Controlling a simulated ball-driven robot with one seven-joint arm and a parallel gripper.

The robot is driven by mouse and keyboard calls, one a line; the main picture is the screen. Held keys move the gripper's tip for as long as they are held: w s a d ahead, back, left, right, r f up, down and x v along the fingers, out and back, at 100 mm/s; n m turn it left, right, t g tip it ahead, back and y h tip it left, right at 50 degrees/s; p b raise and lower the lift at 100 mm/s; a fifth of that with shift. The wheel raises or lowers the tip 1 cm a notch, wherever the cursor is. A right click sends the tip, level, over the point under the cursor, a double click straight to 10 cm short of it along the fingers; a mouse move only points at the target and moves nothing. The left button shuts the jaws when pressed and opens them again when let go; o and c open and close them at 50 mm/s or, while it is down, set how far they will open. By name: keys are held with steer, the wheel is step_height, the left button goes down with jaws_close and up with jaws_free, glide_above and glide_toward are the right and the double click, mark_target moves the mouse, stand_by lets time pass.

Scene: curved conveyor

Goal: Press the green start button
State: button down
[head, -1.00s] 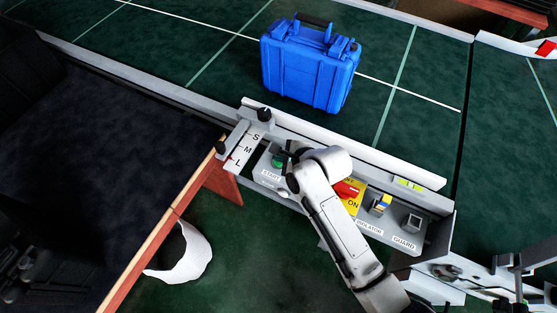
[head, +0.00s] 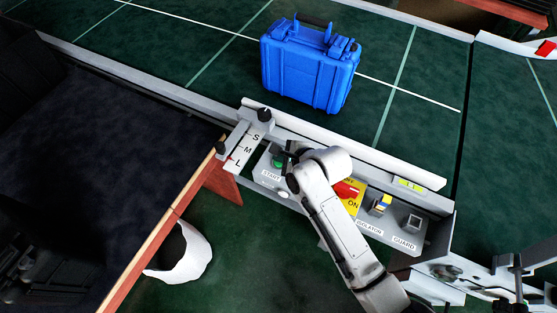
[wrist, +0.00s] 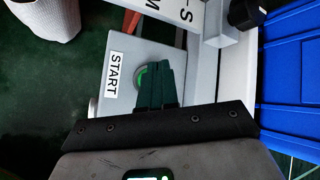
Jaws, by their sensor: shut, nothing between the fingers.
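The green start button (head: 277,161) sits at the left end of the grey control panel, beside the START label (head: 271,175). My gripper (head: 289,152) is shut and empty, right at the button. In the wrist view the closed dark fingers (wrist: 161,72) cover the right part of the green button (wrist: 141,75); its left rim shows as a bright green arc next to the START label (wrist: 114,74). I cannot tell whether the fingertips touch the button or whether it is pushed in.
A red-and-yellow switch (head: 347,192), a selector and a GUARD part (head: 412,222) stand along the panel to the right. An S-M-L slider (head: 242,147) is at the left. A blue case (head: 308,70) stands on the dark green conveyor (head: 190,50). A white bin (head: 185,254) is below.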

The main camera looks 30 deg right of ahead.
steer(key=shift+f, duration=0.15)
stand_by(0.5)
steer(key=shift+f, duration=0.25)
